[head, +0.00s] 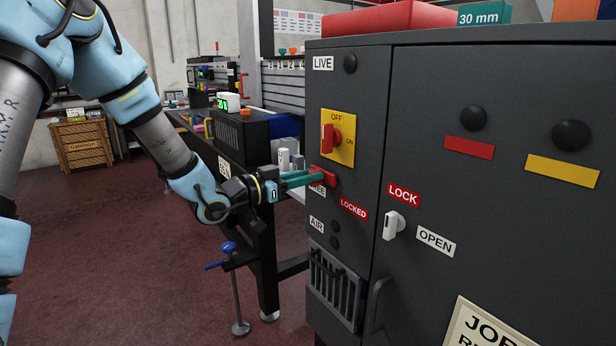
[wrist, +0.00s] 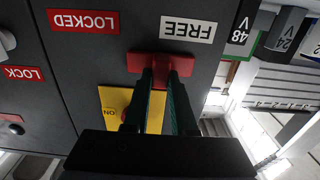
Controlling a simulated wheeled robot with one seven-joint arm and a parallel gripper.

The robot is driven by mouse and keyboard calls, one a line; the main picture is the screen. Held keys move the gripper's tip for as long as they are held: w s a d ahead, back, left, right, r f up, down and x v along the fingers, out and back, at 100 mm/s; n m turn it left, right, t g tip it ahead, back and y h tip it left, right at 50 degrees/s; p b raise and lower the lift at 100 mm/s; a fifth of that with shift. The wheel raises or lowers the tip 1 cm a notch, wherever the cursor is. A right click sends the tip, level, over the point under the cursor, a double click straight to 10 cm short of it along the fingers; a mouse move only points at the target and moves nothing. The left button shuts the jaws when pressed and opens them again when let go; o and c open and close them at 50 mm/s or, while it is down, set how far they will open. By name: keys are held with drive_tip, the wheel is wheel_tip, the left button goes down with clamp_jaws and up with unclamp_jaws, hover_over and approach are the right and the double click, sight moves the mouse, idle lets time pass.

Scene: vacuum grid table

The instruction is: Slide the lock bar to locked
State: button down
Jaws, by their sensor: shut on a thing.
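The red lock bar (head: 328,174) is on the front of the dark grey cabinet, just above the white FREE label (head: 317,189). The red LOCKED label (head: 354,209) is to its right and lower. The wrist view shows the scene upside down, with the bar (wrist: 160,59) by the FREE label (wrist: 188,29) and the LOCKED label (wrist: 83,21) off to the left. My gripper (head: 312,178) comes in from the left with its teal fingers shut on the bar. The fingers hide part of the bar in both views.
A yellow OFF/ON plate with a red switch (head: 331,138) sits above the bar. A white LOCK/OPEN handle (head: 394,225) is on the door to the right. A vent grille (head: 335,285) is below. A workbench with a dark box (head: 240,135) stands behind my arm.

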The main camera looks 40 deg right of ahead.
drive_tip(key=shift+s, duration=0.1)
drive_tip(key=s+b, duration=0.1)
drive_tip(key=s, duration=0.1)
drive_tip(key=s+b, duration=0.1)
drive_tip(key=s, duration=0.2)
drive_tip(key=shift+s+a, duration=0.2)
drive_tip(key=shift+s, duration=0.05)
drive_tip(key=c, duration=0.7)
unclamp_jaws()
drive_tip(key=a, duration=0.7)
drive_tip(key=a+b, duration=0.1)
drive_tip(key=a, duration=0.2)
drive_tip(key=shift+w+a, duration=0.35)
drive_tip(key=shift+a, duration=0.05)
